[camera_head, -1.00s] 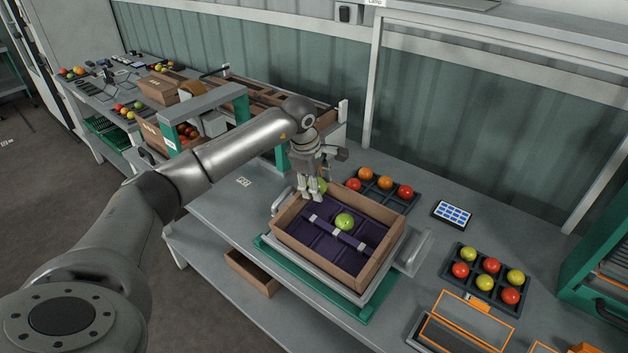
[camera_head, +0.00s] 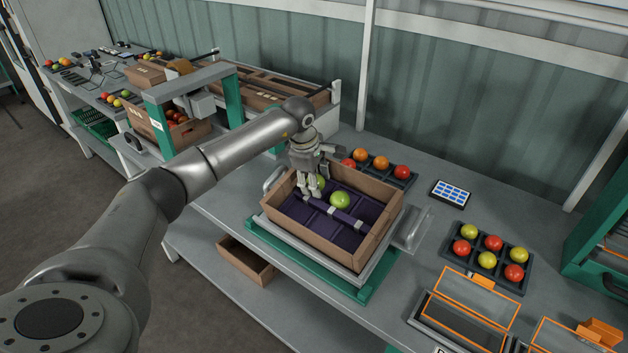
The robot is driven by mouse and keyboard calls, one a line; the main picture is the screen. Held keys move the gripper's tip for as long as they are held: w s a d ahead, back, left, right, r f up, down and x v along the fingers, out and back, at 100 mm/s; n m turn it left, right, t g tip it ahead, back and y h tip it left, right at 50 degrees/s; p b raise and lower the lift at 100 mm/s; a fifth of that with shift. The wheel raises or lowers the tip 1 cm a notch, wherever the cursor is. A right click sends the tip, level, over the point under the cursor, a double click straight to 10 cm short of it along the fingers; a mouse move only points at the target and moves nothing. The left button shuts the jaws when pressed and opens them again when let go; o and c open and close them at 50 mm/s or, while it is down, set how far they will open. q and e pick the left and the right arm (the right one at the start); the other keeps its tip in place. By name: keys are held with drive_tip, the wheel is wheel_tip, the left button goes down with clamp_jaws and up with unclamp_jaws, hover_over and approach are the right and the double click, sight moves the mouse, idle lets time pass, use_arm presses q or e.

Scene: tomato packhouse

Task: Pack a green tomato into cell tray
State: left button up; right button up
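My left gripper (camera_head: 313,190) reaches down into the back left part of a brown cardboard box. A green tomato (camera_head: 320,181) shows at its fingers, partly hidden by them; the gripper appears shut on it. The box holds a dark purple cell tray (camera_head: 318,222) with a strip across it. Another green tomato (camera_head: 340,200) sits in the tray, just right of the gripper. The tray's other visible cells look empty. My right gripper is not in view.
The cardboard box (camera_head: 381,236) stands on a green-based stand (camera_head: 305,260). Behind it is a dark tray (camera_head: 398,184) with red and orange tomatoes. To the right are a tablet (camera_head: 450,194), a mixed tomato tray (camera_head: 468,272) and orange-edged bins (camera_head: 472,303).

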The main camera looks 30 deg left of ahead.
use_arm(q)
drive_tip(key=shift+s+d+f, duration=0.1)
drive_tip(key=shift+f, duration=0.15)
drive_tip(key=o, duration=0.8)
drive_tip(key=shift+r, duration=0.15)
drive_tip(key=shift+r+p, duration=0.55)
drive_tip(key=shift+r, duration=0.05)
drive_tip(key=shift+p+v, duration=2.4)
drive_tip(key=shift+v, duration=1.25)
drive_tip(key=shift+p+v, duration=0.65)
drive_tip(key=shift+v, duration=0.55)
